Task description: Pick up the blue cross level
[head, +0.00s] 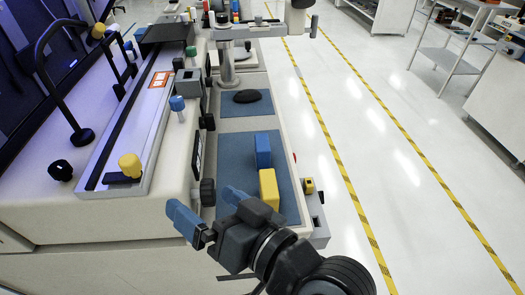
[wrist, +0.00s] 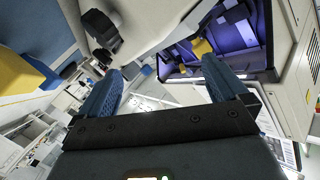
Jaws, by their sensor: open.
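A blue block (head: 263,150), which I take to be the blue cross level, stands on the blue-grey mat (head: 232,142) on the bench ledge. A yellow block (head: 269,188) stands just in front of it, nearer to me. My gripper (head: 210,208) has blue fingertips spread apart with nothing between them. It is at the near end of the ledge, left of and nearer than both blocks. In the wrist view my gripper (wrist: 160,88) is open and empty. The yellow block (wrist: 18,76) shows at the left edge there, with a strip of blue beside it.
The machine body with dark knobs (head: 207,192) borders the ledge on the left. The white floor to the right is open, with striped tape lines.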

